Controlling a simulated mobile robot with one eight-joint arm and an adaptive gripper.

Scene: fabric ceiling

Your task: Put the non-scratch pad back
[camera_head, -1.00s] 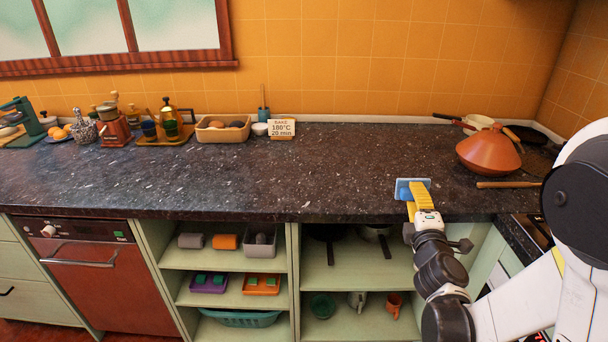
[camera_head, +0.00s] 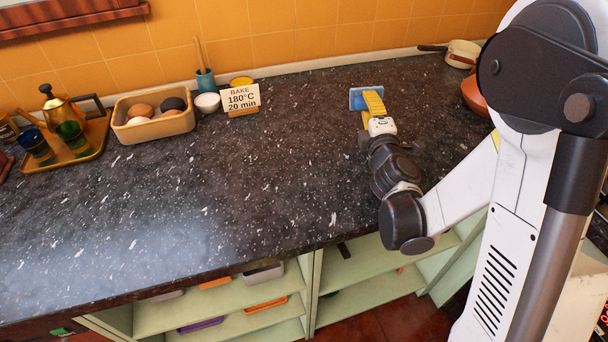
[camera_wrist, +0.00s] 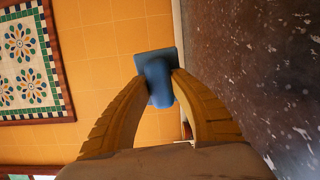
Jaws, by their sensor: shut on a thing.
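My gripper (camera_head: 374,102) has yellow fingers and is shut on a blue pad (camera_head: 357,97). The pad looks like the non-scratch pad, but no label is readable. It is held out at the fingertips, over the right part of the dark counter in the head view. In the wrist view the pad (camera_wrist: 158,72) has a flat blue plate behind a rounded blue grip, and the fingers press on both sides of that grip. Its far face is hidden.
The speckled counter (camera_head: 230,190) is clear in the middle. A recipe sign (camera_head: 240,99), white bowl (camera_head: 207,103), blue cup with a stick (camera_head: 205,80) and egg tray (camera_head: 153,118) stand at the back. Below, open shelves (camera_head: 215,324) hold orange and purple trays. A pan (camera_head: 462,53) is far right.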

